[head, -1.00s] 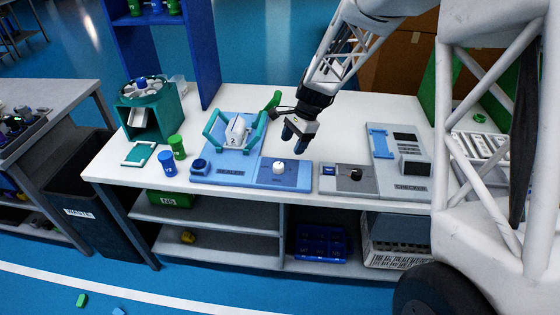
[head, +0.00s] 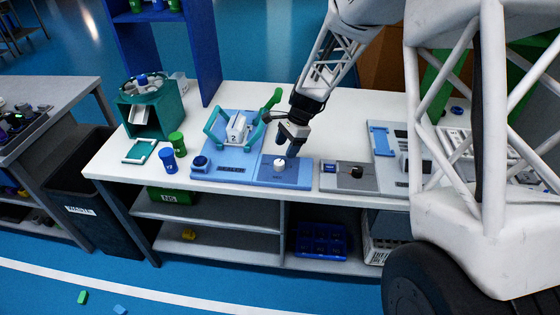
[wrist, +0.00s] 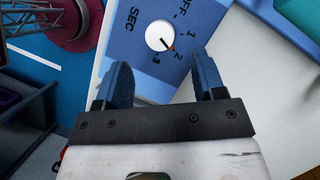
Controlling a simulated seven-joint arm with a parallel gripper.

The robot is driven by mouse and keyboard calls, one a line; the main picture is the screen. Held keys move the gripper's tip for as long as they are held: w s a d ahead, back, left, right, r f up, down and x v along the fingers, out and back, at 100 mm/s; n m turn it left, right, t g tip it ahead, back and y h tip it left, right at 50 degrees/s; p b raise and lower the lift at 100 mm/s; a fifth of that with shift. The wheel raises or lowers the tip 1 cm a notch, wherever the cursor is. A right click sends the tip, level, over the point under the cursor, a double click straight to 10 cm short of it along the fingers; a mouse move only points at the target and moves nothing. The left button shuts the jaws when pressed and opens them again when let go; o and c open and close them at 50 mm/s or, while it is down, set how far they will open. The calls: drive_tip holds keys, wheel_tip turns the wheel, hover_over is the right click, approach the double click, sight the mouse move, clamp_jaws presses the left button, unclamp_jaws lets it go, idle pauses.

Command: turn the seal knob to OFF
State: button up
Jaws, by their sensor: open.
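The seal knob (head: 280,163) is a round white dial on the blue sealer panel (head: 298,178). In the wrist view the knob (wrist: 160,36) has a dark pointer line aimed to the lower right, towards the 2 mark. OFF, 1, 2, 3 and SEC are printed around it. My gripper (head: 290,146) is just above and slightly right of the knob in the head view. In the wrist view its two blue fingers (wrist: 163,78) are apart and empty, with the knob beyond the gap between their tips. They do not appear to touch it.
The sealer's teal handles (head: 213,137) stand left of my gripper, with a raised green lever (head: 271,100) behind. A grey box with a black knob (head: 356,171) and the checker (head: 384,140) are to the right. Blue (head: 168,160) and green (head: 177,143) containers stand left.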

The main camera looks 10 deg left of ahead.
sight(280, 162)
drive_tip(key=shift+x, duration=3.15)
drive_tip(key=c, duration=0.9)
